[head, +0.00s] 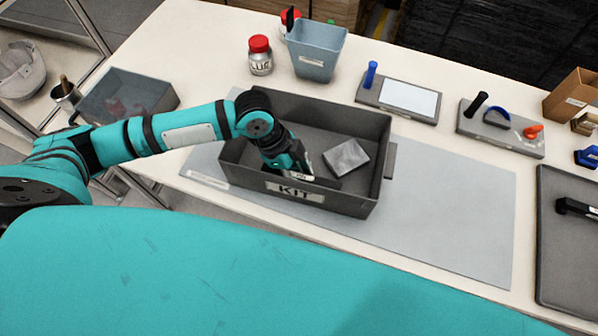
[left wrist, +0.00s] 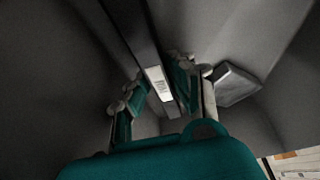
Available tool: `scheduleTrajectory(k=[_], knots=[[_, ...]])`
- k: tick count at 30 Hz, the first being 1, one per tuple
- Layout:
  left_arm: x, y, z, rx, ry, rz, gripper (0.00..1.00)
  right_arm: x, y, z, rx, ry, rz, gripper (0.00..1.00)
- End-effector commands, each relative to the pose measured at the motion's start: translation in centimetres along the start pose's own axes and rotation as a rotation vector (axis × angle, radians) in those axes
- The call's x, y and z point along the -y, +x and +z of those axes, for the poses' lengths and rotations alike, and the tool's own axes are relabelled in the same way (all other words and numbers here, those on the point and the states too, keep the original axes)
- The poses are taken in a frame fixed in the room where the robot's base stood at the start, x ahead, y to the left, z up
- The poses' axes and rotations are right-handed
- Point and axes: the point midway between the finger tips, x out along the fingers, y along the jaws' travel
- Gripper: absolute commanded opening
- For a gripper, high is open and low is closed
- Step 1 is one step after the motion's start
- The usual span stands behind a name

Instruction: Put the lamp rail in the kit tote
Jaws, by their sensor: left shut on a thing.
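The kit tote (head: 376,190) is a dark grey open bin with a KIT label on its front wall, standing on the grey mat. My left gripper (head: 303,168) reaches down inside it, near the front wall. It is shut on the lamp rail (head: 325,182), a dark bar with a white label. In the left wrist view the rail (left wrist: 138,38) runs between the two fingers (left wrist: 160,98), its label showing between them. The rail is low inside the tote; whether it touches the floor I cannot tell. My right gripper is not in view.
A grey block (head: 346,158) lies in the tote, right of the gripper. Behind stand a red-lidded jar (head: 260,56) and a blue-grey bin (head: 316,52). Trays with tools (head: 398,98) line the back right. The mat (head: 450,215) right of the tote is clear.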

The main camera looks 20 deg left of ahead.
Motion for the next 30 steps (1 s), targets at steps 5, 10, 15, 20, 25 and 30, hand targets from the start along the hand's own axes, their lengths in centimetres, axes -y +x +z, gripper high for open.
scheduleTrajectory(k=[5,10,15,20,25,30], knots=[[0.0,0.2,0.1,0.0,0.0,0.0,0.31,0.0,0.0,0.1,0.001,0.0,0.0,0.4],[0.0,0.2,0.1,0.0,0.0,0.0,0.31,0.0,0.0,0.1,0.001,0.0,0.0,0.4],[0.1,-0.3,0.0,0.0,0.0,-0.002,0.31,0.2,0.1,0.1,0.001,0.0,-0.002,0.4],[0.1,-2.7,0.1,0.001,0.001,-0.004,0.31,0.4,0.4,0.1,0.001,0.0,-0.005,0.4],[0.2,-6.5,0.1,0.001,0.0,-0.006,0.31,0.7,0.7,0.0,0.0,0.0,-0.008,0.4],[0.1,-9.7,0.0,0.0,0.0,-0.004,0.31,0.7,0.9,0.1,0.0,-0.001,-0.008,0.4]])
